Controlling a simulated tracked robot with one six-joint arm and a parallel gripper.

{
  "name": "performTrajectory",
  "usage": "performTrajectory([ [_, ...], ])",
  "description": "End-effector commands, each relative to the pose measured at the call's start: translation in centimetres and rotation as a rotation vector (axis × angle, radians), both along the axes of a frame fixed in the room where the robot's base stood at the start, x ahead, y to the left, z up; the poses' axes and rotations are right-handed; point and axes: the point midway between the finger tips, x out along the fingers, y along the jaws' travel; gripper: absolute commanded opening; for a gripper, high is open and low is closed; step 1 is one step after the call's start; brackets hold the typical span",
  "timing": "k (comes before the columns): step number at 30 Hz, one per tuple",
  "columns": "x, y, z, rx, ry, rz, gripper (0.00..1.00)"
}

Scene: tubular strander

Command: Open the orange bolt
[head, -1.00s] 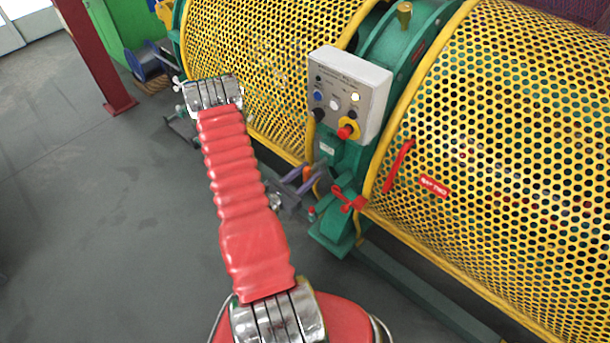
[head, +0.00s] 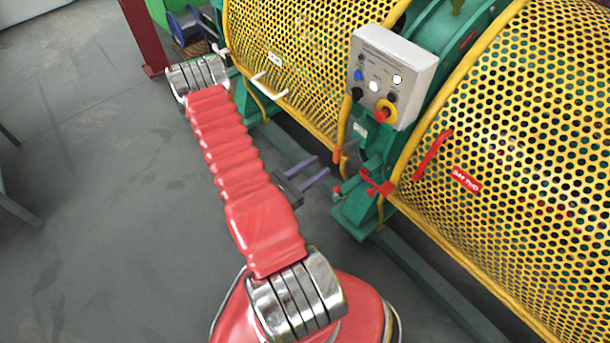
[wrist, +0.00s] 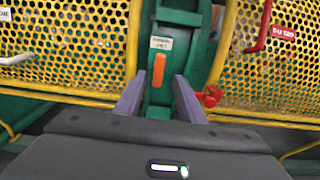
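The orange bolt (wrist: 158,70) is a short upright bar on the green machine frame, below a small label, in the middle of the wrist view. In the head view it is a small orange piece (head: 337,154) below the control box. My gripper (head: 322,166) is open, its two purple-grey fingers apart and empty. In the head view the fingers point toward the bolt from the left, with a small gap to it. In the wrist view the bolt appears between the two fingertips; I see no contact.
Yellow perforated guards (head: 530,130) stand on both sides of the green frame. A grey control box (head: 390,72) is above the bolt. A red handle (head: 377,183) sits close right of my fingers.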

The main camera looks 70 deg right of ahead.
Motion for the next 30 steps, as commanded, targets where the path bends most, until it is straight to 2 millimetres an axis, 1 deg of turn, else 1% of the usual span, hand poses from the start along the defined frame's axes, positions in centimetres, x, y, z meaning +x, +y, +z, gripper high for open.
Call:
performTrajectory([
  [6, 1.1, 2.1, 0.0, 0.0, 0.002, 0.003, 0.36],
  [12, 1.7, 3.3, 0.0, 0.0, 0.001, 0.002, 0.36],
  [17, 1.8, 3.6, 0.0, 0.0, 0.0, -0.001, 0.36],
  [30, 1.8, 3.6, 0.0, 0.0, 0.001, 0.001, 0.36],
])
